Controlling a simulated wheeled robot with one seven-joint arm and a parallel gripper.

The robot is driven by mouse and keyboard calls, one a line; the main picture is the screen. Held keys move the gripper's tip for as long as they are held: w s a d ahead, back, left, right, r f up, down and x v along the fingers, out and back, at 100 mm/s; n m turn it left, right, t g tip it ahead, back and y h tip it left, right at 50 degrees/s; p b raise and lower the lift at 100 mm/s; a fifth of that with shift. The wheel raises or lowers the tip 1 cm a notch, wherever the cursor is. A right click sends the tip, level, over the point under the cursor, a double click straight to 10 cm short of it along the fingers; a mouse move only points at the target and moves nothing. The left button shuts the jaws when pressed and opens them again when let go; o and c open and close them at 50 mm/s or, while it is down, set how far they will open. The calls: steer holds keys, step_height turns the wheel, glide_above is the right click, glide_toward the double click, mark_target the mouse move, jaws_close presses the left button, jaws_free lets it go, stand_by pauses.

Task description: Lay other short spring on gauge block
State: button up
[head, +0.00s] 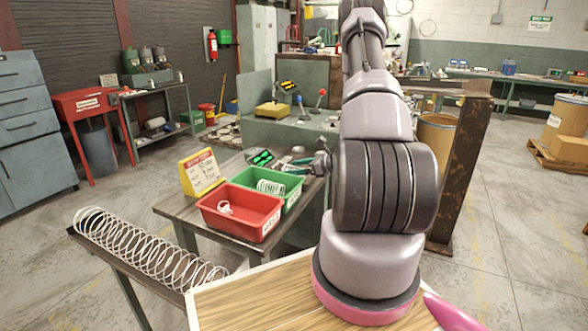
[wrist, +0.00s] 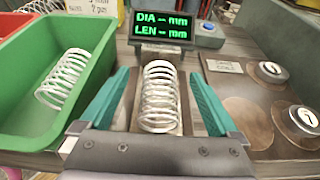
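A short white spring (wrist: 158,97) lies between my gripper's teal fingers in the wrist view, lengthwise away from the camera. It rests on a pale narrow block (wrist: 184,122), apparently the gauge block, mostly hidden under it. My gripper (wrist: 160,78) is open, with a gap between each finger and the spring. Another short white spring (wrist: 64,80) lies in the green bin (wrist: 30,125), left of my gripper. In the head view, my gripper (head: 318,163) is over the table's far right part, and the spring between its fingers is hard to make out.
The gauge display (wrist: 161,25) behind the spring shows dashes for DIA and LEN. Round discs and weights (wrist: 303,118) lie to the right. A red bin (head: 240,213) with a small white coil stands beside the green bin. A long spring (head: 145,245) lies on a rail at front left.

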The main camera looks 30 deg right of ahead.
steer(key=v, duration=1)
steer(key=shift+s+d+r, duration=0.2)
steer(key=shift+s, duration=0.15)
stand_by(0.3)
